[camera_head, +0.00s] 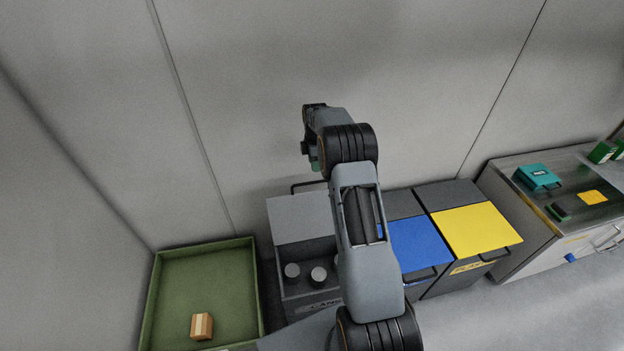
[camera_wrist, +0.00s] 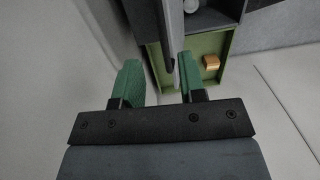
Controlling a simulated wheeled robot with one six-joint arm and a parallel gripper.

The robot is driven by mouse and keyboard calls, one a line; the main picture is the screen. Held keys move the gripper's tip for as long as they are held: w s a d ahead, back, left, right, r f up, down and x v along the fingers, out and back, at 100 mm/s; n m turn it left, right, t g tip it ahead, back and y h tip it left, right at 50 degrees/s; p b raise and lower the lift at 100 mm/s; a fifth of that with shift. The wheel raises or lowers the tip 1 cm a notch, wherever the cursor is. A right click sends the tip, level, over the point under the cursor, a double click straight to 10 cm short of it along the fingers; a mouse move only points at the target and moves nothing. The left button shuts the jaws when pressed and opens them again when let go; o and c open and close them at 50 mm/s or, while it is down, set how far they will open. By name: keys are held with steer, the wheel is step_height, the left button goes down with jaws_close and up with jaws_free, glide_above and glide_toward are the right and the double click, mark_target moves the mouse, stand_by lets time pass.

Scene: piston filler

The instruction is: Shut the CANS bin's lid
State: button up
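The CANS bin (camera_head: 318,307) stands left in the row of bins in the head view, its front opening uncovered, with grey cans (camera_head: 318,275) inside. Its grey lid (camera_head: 298,218) is swung up and back, with a dark handle (camera_head: 307,185) at its top edge. My gripper (camera_head: 314,160) is above and near that handle, partly hidden by my wrist. In the wrist view, my gripper's green fingers (camera_wrist: 160,80) are apart, with a grey panel edge, likely the lid (camera_wrist: 172,35), showing between or just beyond them. I cannot tell whether they touch it.
A green tray (camera_head: 154,300) with a wooden block (camera_head: 201,326) is left of the bin. Bins with blue (camera_head: 420,243) and yellow (camera_head: 475,228) lids, both shut, stand to the right, then a metal-topped cabinet (camera_head: 560,220). The wall is close behind the bins.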

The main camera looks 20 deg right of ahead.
steer(key=f, duration=0.7)
steer(key=shift+s+f, duration=0.15)
steer(key=shift+s, duration=0.15)
jaws_close()
